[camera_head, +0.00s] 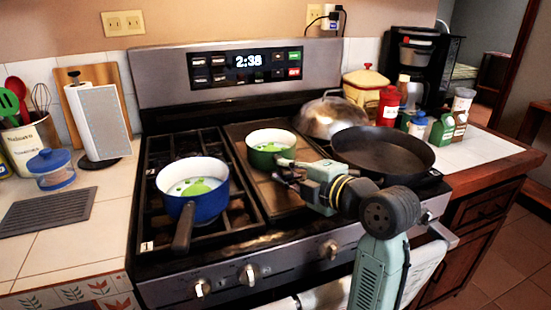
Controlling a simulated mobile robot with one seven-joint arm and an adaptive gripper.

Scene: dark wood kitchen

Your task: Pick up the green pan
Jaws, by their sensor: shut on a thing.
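The green pan (262,153) is a small pot with a green outside and a white inside, with some green in it. It is at the middle of the stove, over the flat centre plate. Its handle points right, toward my gripper (285,174). My gripper is shut on the green pan at its handle, and the fingers partly hide the grip. I cannot tell whether the pan touches the stove surface.
A blue pot (187,202) stands on the left burners, handle toward the front. A black skillet (385,153) is on the right burners, close to my arm. A metal domed lid (328,117) lies behind. Bottles (388,107) stand on the right counter.

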